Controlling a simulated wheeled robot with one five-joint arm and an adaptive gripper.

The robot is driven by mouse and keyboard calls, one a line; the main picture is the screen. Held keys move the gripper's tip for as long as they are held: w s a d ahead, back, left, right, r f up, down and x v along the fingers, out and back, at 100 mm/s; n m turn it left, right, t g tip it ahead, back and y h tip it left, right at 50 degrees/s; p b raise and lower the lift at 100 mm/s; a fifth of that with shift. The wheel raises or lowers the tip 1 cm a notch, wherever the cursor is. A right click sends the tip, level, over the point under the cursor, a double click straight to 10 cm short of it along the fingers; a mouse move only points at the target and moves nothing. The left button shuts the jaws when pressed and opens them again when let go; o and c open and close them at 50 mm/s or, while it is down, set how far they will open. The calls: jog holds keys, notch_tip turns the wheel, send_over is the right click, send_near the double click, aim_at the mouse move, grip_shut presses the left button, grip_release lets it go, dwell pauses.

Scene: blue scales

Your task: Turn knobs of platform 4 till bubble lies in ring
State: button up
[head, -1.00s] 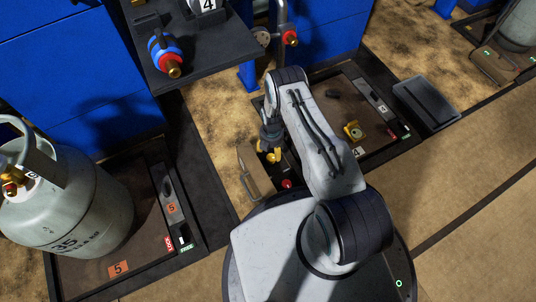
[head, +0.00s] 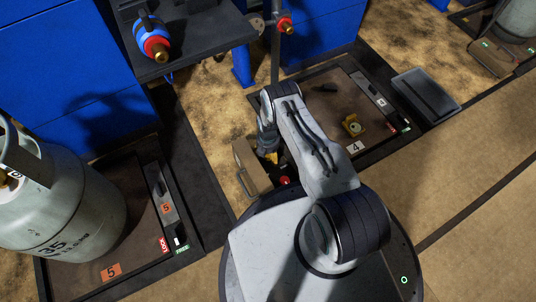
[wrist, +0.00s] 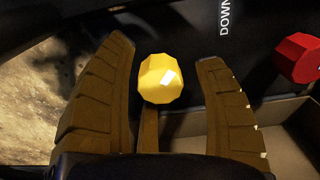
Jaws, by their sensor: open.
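At the platform's near left corner is a yellow knob (head: 271,157), with a red knob (head: 285,180) nearer me. My gripper (head: 264,146) is above the yellow knob. In the wrist view my gripper (wrist: 168,85) is open, with the faceted yellow knob (wrist: 160,78) between the fingers and apart from both. The red knob (wrist: 300,58) is outside, at the right.
A tan flap or box (head: 250,168) stands beside the knobs on the left. A grey gas cylinder (head: 65,205) stands on platform 5 (head: 133,205). A dark tray (head: 425,97) lies at the right.

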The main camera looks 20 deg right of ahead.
jog(key=c, duration=1.2)
jog(key=n, duration=0.4)
jog(key=shift+n, duration=2.1)
